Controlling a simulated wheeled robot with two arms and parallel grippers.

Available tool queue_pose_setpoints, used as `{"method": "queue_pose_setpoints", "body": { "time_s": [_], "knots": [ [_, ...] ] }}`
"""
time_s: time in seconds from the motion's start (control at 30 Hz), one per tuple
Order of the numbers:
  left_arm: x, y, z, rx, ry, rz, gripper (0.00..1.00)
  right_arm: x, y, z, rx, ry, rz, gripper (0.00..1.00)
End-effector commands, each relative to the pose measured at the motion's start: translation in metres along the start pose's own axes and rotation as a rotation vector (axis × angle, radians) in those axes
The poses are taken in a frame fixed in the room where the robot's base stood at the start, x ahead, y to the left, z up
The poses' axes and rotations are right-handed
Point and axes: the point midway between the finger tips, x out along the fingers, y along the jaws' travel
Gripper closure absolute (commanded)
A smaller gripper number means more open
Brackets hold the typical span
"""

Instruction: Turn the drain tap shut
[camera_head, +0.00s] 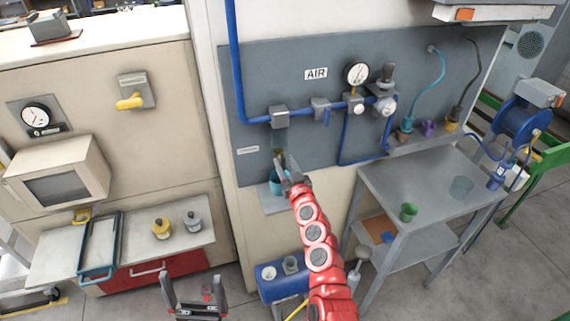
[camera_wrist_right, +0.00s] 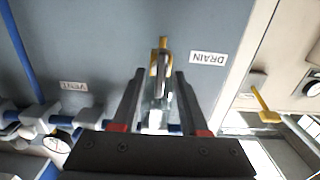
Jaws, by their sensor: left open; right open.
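The drain tap (camera_wrist_right: 160,58) shows in the right wrist view as a yellow lever on a metal body, beside an upside-down DRAIN label (camera_wrist_right: 208,58). Its lever appears in line with the body. My right gripper (camera_wrist_right: 158,76) is open, with one finger on each side of the tap in the picture; I cannot tell whether either touches it. In the head view my right gripper (camera_head: 285,172) is at the lower edge of the grey panel and largely hides the tap. My left gripper (camera_head: 195,296) is open and empty at the bottom, away from the panel.
A teal cup (camera_head: 274,187) sits on a small shelf just beside my right gripper. Blue pipes and a gauge (camera_head: 356,73) run across the panel above. A grey table (camera_head: 440,190) with a green cup (camera_head: 408,212) stands to the right. A VENT label (camera_wrist_right: 73,86) is on the panel.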

Motion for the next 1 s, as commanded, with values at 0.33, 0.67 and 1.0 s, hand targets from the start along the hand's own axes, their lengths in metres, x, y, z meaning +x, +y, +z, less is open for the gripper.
{"method": "queue_pose_setpoints", "body": {
  "time_s": [0.33, 0.67, 1.0],
  "knots": [
    [0.0000, 0.0000, 0.0000, 0.000, 0.000, 0.000, 0.00, -0.0003, -0.0001, 0.0004, 0.000, 0.000, 0.000, 0.94],
    [-0.0004, 0.0000, 0.0001, 0.000, 0.000, 0.000, 0.00, -0.0004, 0.0000, 0.0006, 0.005, -0.001, 0.000, 1.00],
    [-0.0066, 0.0003, 0.0011, 0.000, 0.000, 0.000, 0.00, -0.0005, 0.0014, 0.0018, 0.133, 0.000, 0.002, 1.00]
  ]
}}
